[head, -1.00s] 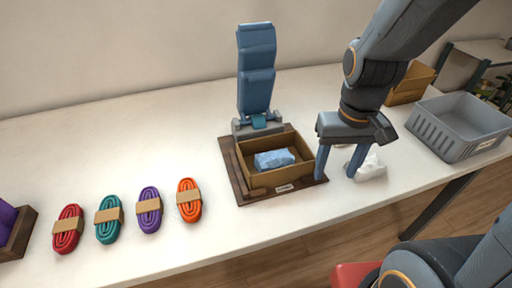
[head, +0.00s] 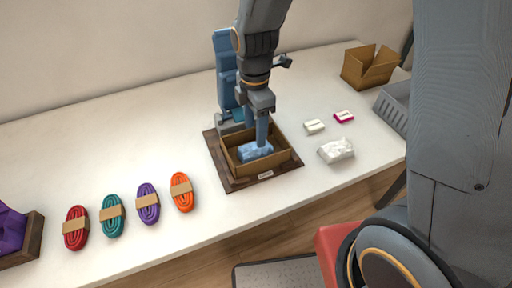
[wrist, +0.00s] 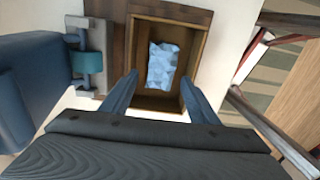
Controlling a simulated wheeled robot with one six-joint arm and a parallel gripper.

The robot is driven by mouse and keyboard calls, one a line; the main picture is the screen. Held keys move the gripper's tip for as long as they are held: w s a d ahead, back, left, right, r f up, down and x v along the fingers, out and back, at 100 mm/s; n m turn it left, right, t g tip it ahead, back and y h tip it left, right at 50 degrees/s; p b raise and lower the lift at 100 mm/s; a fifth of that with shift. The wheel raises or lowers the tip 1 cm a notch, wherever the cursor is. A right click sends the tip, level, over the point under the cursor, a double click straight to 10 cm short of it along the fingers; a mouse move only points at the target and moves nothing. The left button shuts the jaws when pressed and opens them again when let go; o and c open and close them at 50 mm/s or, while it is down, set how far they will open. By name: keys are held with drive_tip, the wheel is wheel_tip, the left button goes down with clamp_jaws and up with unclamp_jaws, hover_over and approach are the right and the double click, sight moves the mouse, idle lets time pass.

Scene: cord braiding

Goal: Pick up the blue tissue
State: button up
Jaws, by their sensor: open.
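The blue tissue (head: 257,151) is a crumpled light-blue bundle inside an open brown box (head: 285,167). The box sits on a dark wooden board (head: 230,180). In the wrist view the tissue (wrist: 162,66) lies in the box, ahead of and between my two fingers. My gripper (head: 262,135) is over the box in the head view, its fingers hiding part of the tissue. In the wrist view my gripper (wrist: 160,90) is open, with blue fingers apart and nothing between them. I cannot tell how high the fingertips are above the tissue.
A blue stand (head: 224,70) rises just behind the box. A white tissue bundle (head: 336,150) and two small packets (head: 314,127) lie to its right. A cardboard box (head: 368,68) and a grey crate (head: 392,105) are farther right. Several cord bundles (head: 148,203) lie left, with clear table around them.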

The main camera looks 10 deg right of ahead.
sight(255, 145)
drive_tip(key=shift+s+f+p, duration=0.2)
drive_tip(key=shift+f+p, duration=0.9)
drive_tip(key=shift+f, duration=2.7)
drive_tip(key=c, duration=0.8)
